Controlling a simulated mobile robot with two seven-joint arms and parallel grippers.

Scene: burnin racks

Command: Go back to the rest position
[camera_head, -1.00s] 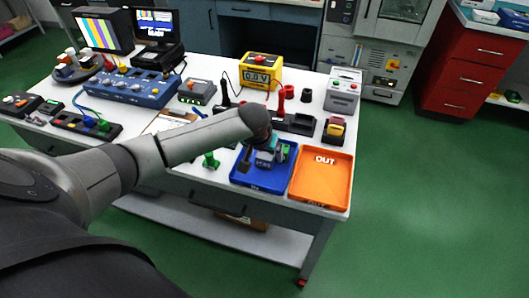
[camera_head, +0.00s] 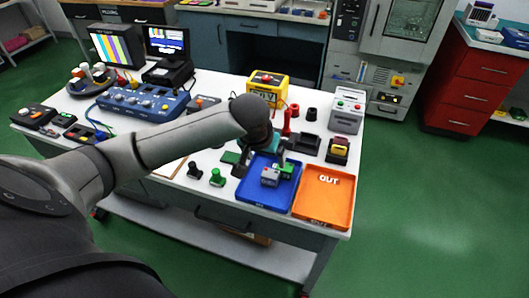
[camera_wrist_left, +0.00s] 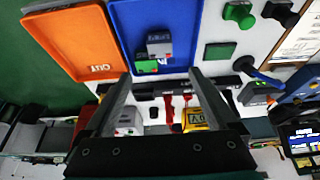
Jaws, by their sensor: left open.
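My left gripper (camera_head: 262,150) is over the back edge of the blue tray (camera_head: 240,192), partly hidden by its own wrist. In the left wrist view its two fingers (camera_wrist_left: 160,82) are apart with nothing between them. A grey block (camera_head: 270,177) and a green-and-black block (camera_head: 286,171) lie in the blue tray. The grey block (camera_wrist_left: 159,42) and the green block (camera_wrist_left: 147,65) also show in the left wrist view, beyond the fingertips. My right gripper is in neither view.
An orange OUT tray (camera_head: 325,208) stands right of the blue tray and is empty. Green and black knobbed pieces (camera_head: 217,178) stand to its left. A yellow meter (camera_head: 267,88), a grey box (camera_head: 346,111) and a blue panel (camera_head: 143,104) stand farther back. Green floor is free on the right.

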